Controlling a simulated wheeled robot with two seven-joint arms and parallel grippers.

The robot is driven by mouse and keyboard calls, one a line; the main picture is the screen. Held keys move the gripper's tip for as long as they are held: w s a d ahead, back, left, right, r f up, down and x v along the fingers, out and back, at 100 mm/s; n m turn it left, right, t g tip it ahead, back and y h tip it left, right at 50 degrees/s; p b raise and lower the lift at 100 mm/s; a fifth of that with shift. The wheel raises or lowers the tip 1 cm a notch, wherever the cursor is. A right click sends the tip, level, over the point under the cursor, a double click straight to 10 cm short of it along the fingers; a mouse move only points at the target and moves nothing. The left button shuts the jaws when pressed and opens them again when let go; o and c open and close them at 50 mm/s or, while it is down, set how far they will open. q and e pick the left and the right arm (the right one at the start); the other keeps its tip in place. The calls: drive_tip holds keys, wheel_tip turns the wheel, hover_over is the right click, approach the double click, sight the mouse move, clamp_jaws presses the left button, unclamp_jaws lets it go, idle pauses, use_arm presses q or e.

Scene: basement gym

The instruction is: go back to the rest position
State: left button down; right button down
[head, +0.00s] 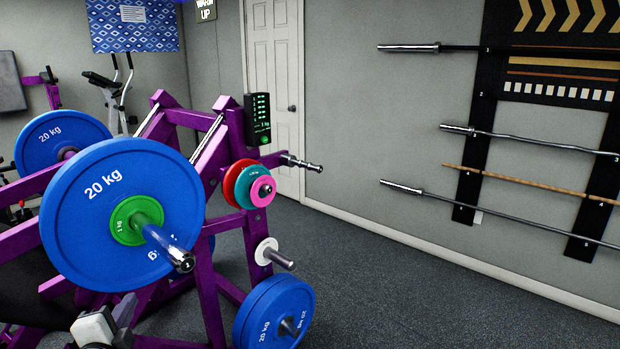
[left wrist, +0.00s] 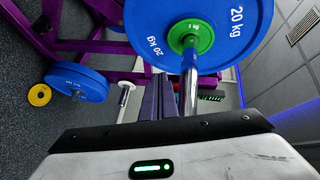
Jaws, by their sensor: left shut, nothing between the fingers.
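My left gripper (head: 124,312) shows at the bottom left of the head view, shut and empty. It is below the large blue 20 kg plate (head: 95,240) and the bar sleeve (head: 168,248), apart from them as far as I can see. A small green 1 kg plate (head: 124,222) sits on the sleeve against the blue plate. In the left wrist view the blue plate (left wrist: 225,50), the green plate (left wrist: 205,36) and the sleeve (left wrist: 190,85) are in front of the white gripper body. My right gripper is not in view.
The purple machine (head: 205,290) stands close around my left gripper. Its pegs hold red, teal and pink plates (head: 268,191), a white plate (head: 262,252) and blue plates (head: 270,305). Bars hang on the right wall rack (head: 470,190). The dark floor (head: 420,300) on the right is clear.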

use_arm(q)
drive_tip(key=s+d+f+n+g+h, duration=0.2)
drive_tip(key=s+d+f, duration=0.3)
drive_tip(key=s+f, duration=0.3)
drive_tip(key=s+d+f+n+g+h, duration=0.1)
drive_tip(key=s+d+f+n+g, duration=0.15)
drive_tip(key=s+d+f, duration=0.55)
drive_tip(key=s+d+f+n+g+h, duration=0.1)
drive_tip(key=s+d+f+n, duration=0.2)
drive_tip(key=s, duration=0.5)
drive_tip(key=s+d+f+n+g+h, duration=0.1)
drive_tip(key=s+d+f+n+h, duration=0.1)
drive_tip(key=s+d+f, duration=0.3)
drive_tip(key=s+f+n, duration=0.1)
drive_tip(key=s+f, duration=0.1)
drive_tip(key=s, duration=0.1)
drive_tip(key=shift+s+d+f+n+g, duration=0.15)
drive_tip(key=shift+f+n+g, duration=0.2)
drive_tip(key=shift+f, duration=0.05)
